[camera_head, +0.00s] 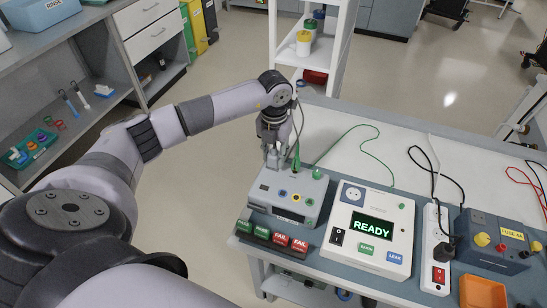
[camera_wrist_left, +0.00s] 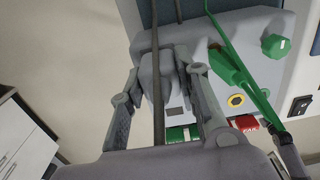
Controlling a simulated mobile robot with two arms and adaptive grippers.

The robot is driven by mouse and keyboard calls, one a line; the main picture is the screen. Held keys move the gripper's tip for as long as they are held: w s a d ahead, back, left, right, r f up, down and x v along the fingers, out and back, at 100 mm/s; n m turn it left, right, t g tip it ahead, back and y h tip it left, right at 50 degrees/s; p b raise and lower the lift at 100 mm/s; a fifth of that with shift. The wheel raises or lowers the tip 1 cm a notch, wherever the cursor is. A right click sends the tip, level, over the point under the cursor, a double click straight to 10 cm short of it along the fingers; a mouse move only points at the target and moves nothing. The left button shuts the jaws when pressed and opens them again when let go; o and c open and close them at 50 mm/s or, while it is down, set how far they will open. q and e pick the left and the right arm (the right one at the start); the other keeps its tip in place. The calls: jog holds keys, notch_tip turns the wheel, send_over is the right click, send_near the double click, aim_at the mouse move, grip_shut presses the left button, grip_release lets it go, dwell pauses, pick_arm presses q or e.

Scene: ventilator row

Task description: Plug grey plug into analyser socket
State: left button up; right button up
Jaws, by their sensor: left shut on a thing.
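The analyser (camera_head: 338,237), a white unit with a READY screen, stands to the right. My right gripper is out of view.
A green lead (camera_head: 362,127) loops from the grey box toward the analyser. A white power strip (camera_head: 434,240), a dark blue box (camera_head: 490,240) and an orange tray (camera_head: 482,292) stand right. The bench behind is mostly clear.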

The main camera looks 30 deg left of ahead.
aim_at(274, 148)
pick_arm(q)
jog(key=shift+r, duration=0.1)
grip_shut()
jog(key=shift+r, duration=0.1)
jog(key=shift+r+p, duration=1.7)
jog(key=shift+r, duration=0.65)
dwell(0.6)
